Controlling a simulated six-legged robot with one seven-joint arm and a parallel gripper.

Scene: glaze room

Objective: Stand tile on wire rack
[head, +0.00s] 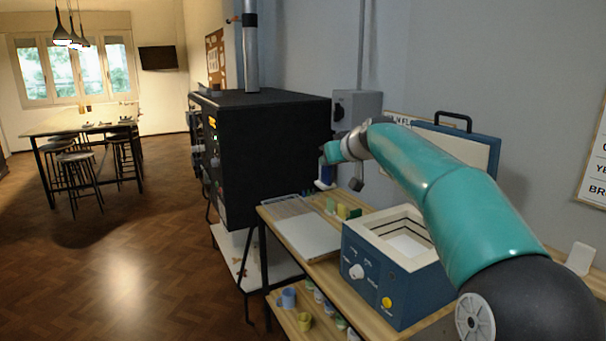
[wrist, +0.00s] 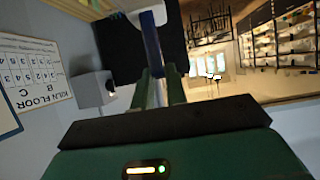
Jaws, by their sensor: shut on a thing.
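My gripper (wrist: 157,78) is shut on a blue tile (wrist: 152,45) with a white foot at its far end. In the head view the tile (head: 325,174) hangs upright below my gripper (head: 325,164), white foot down, above the far part of the bench. A pale grid that looks like the wire rack (head: 284,207) lies at the bench's far left end. The tile appears apart from it. Small green and yellow tiles (head: 342,211) stand on the bench right of the rack.
A black kiln (head: 268,140) stands behind the bench (head: 376,318). A flat whitish board (head: 308,236) lies in front of the rack. A blue open-topped box with knobs (head: 385,280) fills the bench's middle. A lower shelf holds cups (head: 289,297).

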